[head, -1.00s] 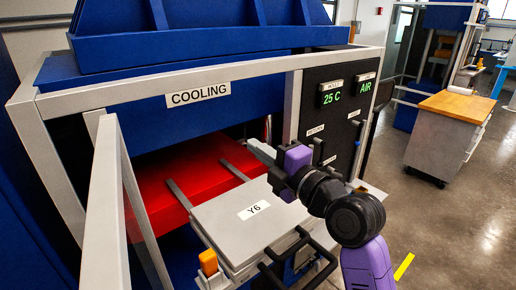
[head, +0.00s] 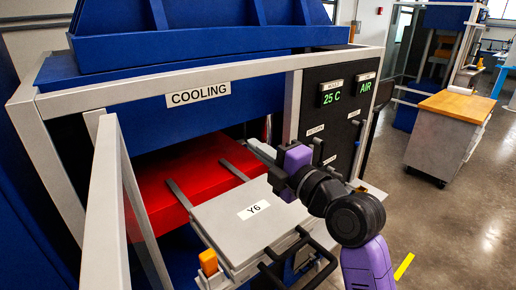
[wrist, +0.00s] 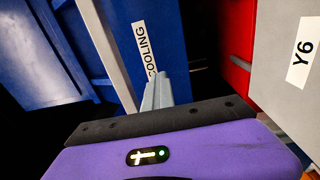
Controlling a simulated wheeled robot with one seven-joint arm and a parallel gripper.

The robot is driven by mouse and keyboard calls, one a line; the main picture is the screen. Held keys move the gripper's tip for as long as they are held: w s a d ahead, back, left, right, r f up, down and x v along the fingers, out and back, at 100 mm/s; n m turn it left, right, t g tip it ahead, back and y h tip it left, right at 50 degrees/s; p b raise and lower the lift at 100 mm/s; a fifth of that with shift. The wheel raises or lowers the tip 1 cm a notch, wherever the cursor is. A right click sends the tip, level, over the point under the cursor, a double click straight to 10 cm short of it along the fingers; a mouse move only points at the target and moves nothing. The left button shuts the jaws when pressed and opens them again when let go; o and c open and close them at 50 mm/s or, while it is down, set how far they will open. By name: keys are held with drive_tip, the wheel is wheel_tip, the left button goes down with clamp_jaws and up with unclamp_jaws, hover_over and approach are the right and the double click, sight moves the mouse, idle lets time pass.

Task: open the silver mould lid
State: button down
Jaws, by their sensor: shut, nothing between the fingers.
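The silver mould lid (head: 245,222), a flat grey plate labelled Y6, lies closed and level in front of the red slab in the head view. Its edge and label also show at the right of the wrist view (wrist: 292,85). A black bar handle (head: 290,255) runs along its front right side. My gripper (head: 253,146) is above and beyond the lid's back right corner, pointing into the machine, apart from the handle. In the wrist view its grey fingers (wrist: 158,82) are together and empty. The lid's far right corner is partly hidden behind my arm.
The blue machine marked COOLING (head: 198,94) has a pale frame around the lid. A red slab (head: 165,190) sits behind the lid. An orange block (head: 208,262) is at the lid's front left. A black panel (head: 325,110) reads 25 C and AIR. Open floor lies right.

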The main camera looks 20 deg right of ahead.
drive_tip(key=c, duration=1.7)
unclamp_jaws()
drive_tip(key=shift+s, duration=0.1)
drive_tip(key=b+v, duration=0.3)
drive_tip(key=v, duration=0.4)
drive_tip(key=shift+s, duration=0.35)
drive_tip(key=shift+d+f, duration=0.1)
drive_tip(key=shift+c, duration=0.2)
